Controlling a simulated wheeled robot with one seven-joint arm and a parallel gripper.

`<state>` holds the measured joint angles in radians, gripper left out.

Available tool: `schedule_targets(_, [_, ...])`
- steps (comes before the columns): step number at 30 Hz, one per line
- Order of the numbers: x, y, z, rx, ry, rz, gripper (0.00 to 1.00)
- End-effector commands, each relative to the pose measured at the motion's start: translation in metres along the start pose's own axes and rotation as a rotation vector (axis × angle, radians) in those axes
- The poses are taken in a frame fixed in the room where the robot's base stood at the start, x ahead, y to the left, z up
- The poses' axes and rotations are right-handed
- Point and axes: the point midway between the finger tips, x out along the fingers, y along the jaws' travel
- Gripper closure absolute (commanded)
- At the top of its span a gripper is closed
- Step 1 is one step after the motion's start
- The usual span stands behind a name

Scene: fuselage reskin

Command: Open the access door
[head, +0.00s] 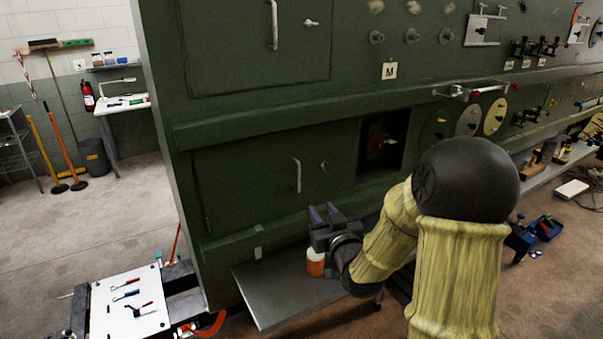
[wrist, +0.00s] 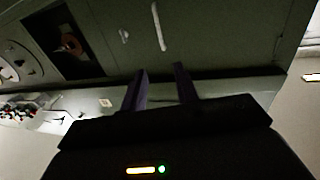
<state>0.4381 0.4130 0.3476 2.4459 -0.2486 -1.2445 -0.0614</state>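The green wall (head: 330,95) has two panels that look like doors, and both look shut. The lower door (head: 240,185) has a pale vertical bar handle (head: 297,175) and a small latch (head: 323,166) to its right. The upper door (head: 235,45) has a similar handle (head: 273,25) and latch (head: 311,22). My gripper (head: 324,212) is below and right of the lower handle, apart from it. In the wrist view, its two dark fingers (wrist: 162,88) are spread with nothing between them. The handle (wrist: 158,25) and latch (wrist: 123,35) show beyond the fingertips.
A dark square opening (head: 382,143) with a fitting inside is right of the lower door. A grey shelf (head: 270,290) juts out below, with an orange container (head: 316,262) by my gripper. A white tool board (head: 130,305) stands lower left. Open floor lies left.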

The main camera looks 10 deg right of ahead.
Motion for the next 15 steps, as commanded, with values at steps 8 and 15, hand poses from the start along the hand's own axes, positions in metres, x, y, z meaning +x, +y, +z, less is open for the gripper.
schedule_targets(8, [0.001,-0.001,0.001,0.000,-0.001,-0.002,0.70])
schedule_targets(15, [0.017,0.001,-0.001,0.000,-0.001,0.001,0.70])
